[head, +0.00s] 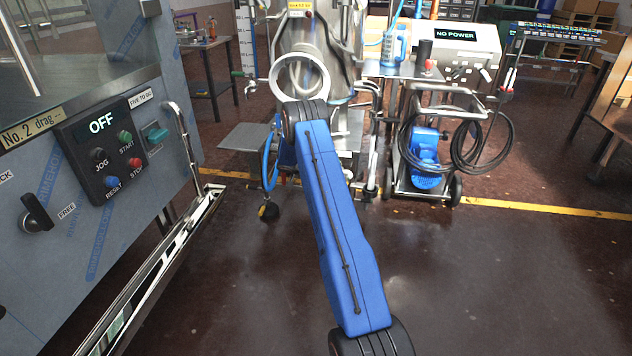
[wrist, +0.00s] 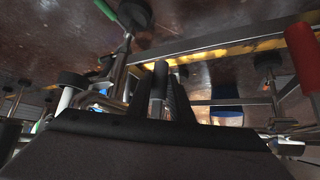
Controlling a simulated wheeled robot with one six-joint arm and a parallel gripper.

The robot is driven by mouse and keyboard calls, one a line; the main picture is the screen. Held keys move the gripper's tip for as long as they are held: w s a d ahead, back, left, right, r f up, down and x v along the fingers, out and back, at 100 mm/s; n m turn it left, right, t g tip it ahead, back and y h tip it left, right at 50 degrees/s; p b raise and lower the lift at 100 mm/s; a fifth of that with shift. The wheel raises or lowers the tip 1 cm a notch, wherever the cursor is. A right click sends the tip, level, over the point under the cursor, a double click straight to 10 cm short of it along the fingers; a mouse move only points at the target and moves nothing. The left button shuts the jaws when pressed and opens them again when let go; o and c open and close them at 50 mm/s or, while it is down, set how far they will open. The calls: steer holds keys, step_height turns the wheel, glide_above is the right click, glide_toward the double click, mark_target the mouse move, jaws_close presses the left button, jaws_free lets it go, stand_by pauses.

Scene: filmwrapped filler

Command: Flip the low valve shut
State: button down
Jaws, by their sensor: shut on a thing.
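In the wrist view my gripper (wrist: 158,98) shows its two dark fingers close together on a grey bar-like handle (wrist: 158,80). The handle looks like part of the low valve, but the valve's body is hidden and I cannot tell its angle. In the head view my blue arm reaches toward the steel machine (head: 318,50) at the back. My gripper and the low valve are hidden there behind the arm and the machine's lower parts.
A red handle (wrist: 303,50) and thin metal pipes are close at the right of the wrist view. At left stands a control cabinet (head: 100,145) reading OFF, with an open rail frame (head: 190,225). A cart with a blue motor (head: 425,165) stands right. The front floor is clear.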

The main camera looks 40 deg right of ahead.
steer(key=shift+a, duration=0.1)
stand_by(0.3)
steer(key=c, duration=1.6)
jaws_free()
steer(key=shift+r, duration=0.1)
steer(key=v, duration=1.7)
steer(key=shift+r, duration=0.15)
steer(key=shift+s, duration=0.1)
